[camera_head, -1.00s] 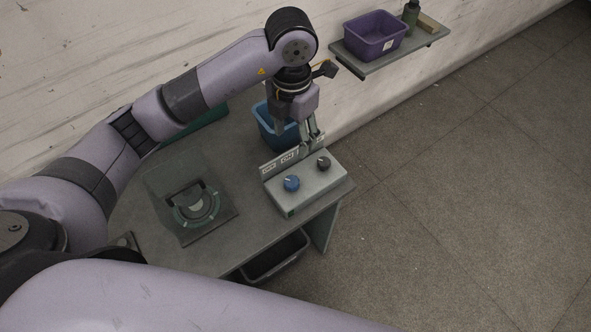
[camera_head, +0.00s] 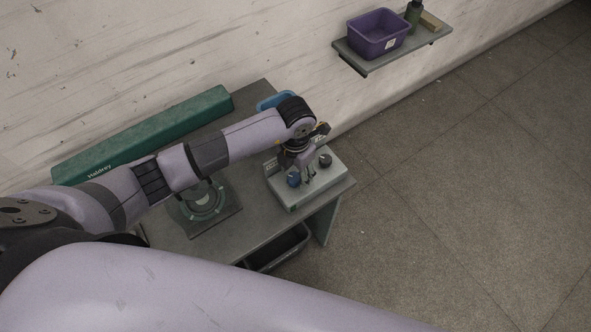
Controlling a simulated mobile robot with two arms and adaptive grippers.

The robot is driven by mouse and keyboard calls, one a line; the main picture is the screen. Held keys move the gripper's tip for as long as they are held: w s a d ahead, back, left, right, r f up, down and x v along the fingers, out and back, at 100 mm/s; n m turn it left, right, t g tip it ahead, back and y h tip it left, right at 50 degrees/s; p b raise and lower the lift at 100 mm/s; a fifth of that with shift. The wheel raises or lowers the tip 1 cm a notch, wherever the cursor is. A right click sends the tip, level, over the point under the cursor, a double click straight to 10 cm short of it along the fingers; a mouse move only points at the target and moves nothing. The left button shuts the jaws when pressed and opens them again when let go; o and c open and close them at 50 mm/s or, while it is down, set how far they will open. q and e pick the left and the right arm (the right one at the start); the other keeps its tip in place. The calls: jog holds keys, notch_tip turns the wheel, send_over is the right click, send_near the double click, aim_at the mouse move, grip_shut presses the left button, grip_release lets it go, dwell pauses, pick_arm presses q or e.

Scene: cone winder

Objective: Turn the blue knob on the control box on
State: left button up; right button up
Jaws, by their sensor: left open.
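The control box (camera_head: 318,190) is a light grey box near the right front corner of the table. It has a blue knob (camera_head: 293,179) on its left and a black knob (camera_head: 325,160) on its right. My left gripper (camera_head: 309,178) points down over the box, between the two knobs and close to the blue one. It is open and holds nothing. I cannot tell whether a finger touches the blue knob. My arm and gripper hide part of the labelled back panel. My right gripper is not in view.
The grey table (camera_head: 237,240) also bears a round green-ringed device (camera_head: 205,212) and a long green case (camera_head: 145,135). A blue bin (camera_head: 272,100) is mostly hidden behind my arm. A black bin (camera_head: 277,250) sits below. A wall shelf (camera_head: 400,52) holds a purple bin (camera_head: 378,35).

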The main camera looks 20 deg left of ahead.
pick_arm(q)
jog(key=shift+f, duration=0.35)
jog(key=shift+c, duration=0.3)
jog(key=c, duration=1.1)
